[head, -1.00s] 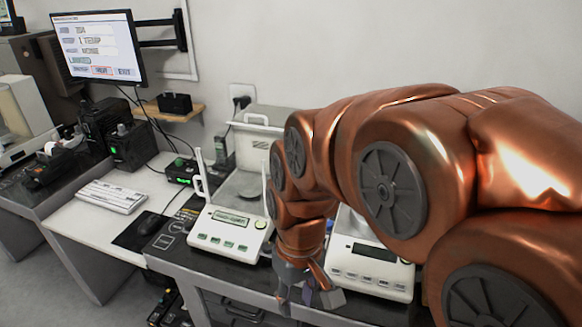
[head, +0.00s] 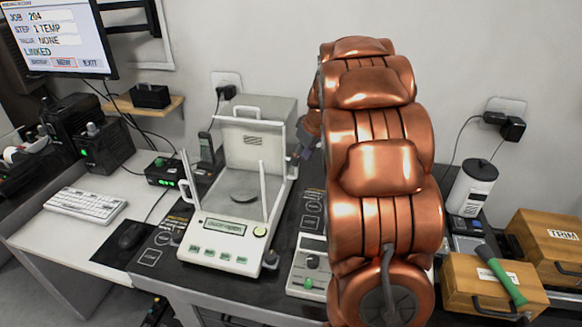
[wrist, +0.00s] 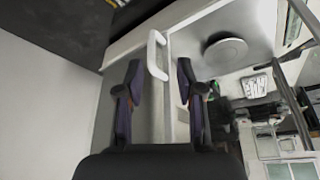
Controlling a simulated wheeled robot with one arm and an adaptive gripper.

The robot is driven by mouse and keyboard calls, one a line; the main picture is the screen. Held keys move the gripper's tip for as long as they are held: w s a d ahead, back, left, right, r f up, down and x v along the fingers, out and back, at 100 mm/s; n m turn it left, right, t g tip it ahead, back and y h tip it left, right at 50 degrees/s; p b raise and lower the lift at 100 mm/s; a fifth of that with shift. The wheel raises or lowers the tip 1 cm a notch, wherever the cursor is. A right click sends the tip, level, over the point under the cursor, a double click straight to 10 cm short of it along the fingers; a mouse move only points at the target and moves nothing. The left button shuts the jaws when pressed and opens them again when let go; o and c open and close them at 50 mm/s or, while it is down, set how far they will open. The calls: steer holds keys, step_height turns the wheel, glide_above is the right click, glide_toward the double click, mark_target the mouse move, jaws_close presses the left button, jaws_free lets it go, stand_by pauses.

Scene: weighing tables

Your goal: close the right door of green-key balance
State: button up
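The green-key balance (head: 215,250) is white, with green keys and a lit green display on its front. Its round pan (head: 244,190) is bare, and it also shows in the wrist view (wrist: 225,52). Slim white uprights stand at the left and right of its chamber. My gripper (head: 306,142) is at the right of the chamber, toward its back, partly hidden by my arm. In the wrist view my gripper (wrist: 158,80) is open, its fingers on either side of a white door handle (wrist: 155,55). I cannot tell whether they touch it.
A second balance (head: 305,268) stands to the right, mostly hidden by my arm. Wooden boxes (head: 490,285), a green-handled tool (head: 500,275) and a white canister (head: 472,187) are farther right. A keyboard (head: 85,205) and mouse (head: 132,236) lie left.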

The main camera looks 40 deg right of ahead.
mark_target(296, 174)
steer(key=shift+w+d+p+x, duration=0.1)
steer(key=shift+d+p+x, duration=0.2)
steer(key=shift+x, duration=1.05)
steer(key=shift+w+d+p+x, duration=0.1)
steer(key=shift+p+x, duration=0.3)
steer(key=shift+x, duration=0.95)
steer(key=shift+w+d+p+x, duration=0.1)
steer(key=shift+d+p+x, duration=0.2)
steer(key=shift+x, duration=1.1)
steer(key=shift+a+r, duration=0.1)
steer(key=shift+c, duration=0.3)
jaws_close()
